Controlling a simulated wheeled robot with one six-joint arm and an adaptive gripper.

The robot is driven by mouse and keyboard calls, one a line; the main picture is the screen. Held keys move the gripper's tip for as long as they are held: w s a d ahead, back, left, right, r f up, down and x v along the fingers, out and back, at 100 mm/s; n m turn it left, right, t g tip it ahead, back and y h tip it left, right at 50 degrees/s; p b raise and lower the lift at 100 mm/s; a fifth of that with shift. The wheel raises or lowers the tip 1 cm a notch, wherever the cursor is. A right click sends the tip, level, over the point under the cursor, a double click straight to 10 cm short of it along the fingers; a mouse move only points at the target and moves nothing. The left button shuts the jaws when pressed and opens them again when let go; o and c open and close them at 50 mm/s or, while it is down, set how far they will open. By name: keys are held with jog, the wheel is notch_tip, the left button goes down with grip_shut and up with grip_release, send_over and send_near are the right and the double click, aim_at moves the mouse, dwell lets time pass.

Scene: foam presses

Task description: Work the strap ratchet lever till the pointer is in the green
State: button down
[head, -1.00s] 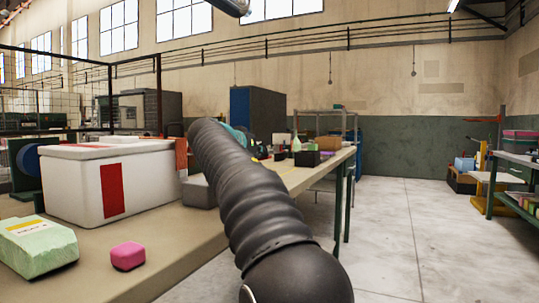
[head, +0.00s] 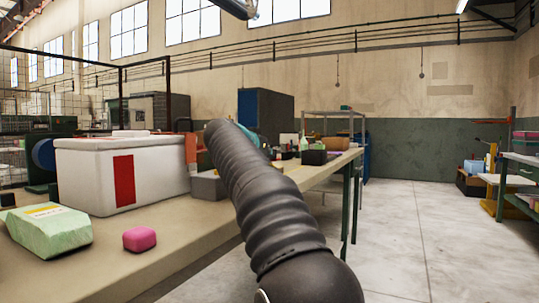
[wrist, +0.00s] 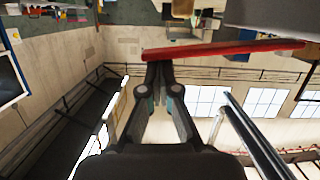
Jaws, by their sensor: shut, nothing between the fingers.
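A long red bar (wrist: 225,49), which looks like the ratchet lever, crosses the upper part of the wrist view. My gripper (wrist: 159,68) is shut and empty, with its fingertips at the left part of the bar; I cannot tell whether they touch it. In the head view my dark ribbed arm hides the gripper. A white box (head: 85,180) with a red stripe (head: 124,180) stands on the bench, with an orange upright piece (head: 191,153) beside its right end. I cannot make out the strap, pointer or green zone.
A pale green labelled block (head: 50,232) and a pink block (head: 139,239) lie on the near bench (head: 185,235). A grey block (head: 208,186) sits right of the white box. Black bins (head: 314,157) stand farther along. The floor (head: 410,240) to the right is clear.

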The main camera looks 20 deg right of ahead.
jog(key=s+a+r, duration=0.5)
jog(key=s+a, duration=0.1)
jog(key=a, duration=0.1)
jog(key=shift+s+a+r+p, duration=0.2)
jog(key=shift+a+r+p, duration=0.1)
jog(key=shift+p, duration=0.15)
jog(key=shift+d, duration=0.1)
dwell(0.6)
jog(key=s+a+f+n+g+y+p, duration=0.2)
jog(key=s+f+n+y, duration=0.2)
jog(key=s+f, duration=1.4)
jog(key=s+a+f+n+g+y+p, duration=0.2)
jog(key=s+f+y, duration=0.5)
jog(key=s+f, duration=1.1)
jog(key=s+a+n, duration=0.1)
jog(key=n, duration=0.1)
jog(key=shift+s+f+n+g, duration=0.25)
jog(key=shift+f+n+g, duration=0.05)
jog(key=shift+f, duration=0.05)
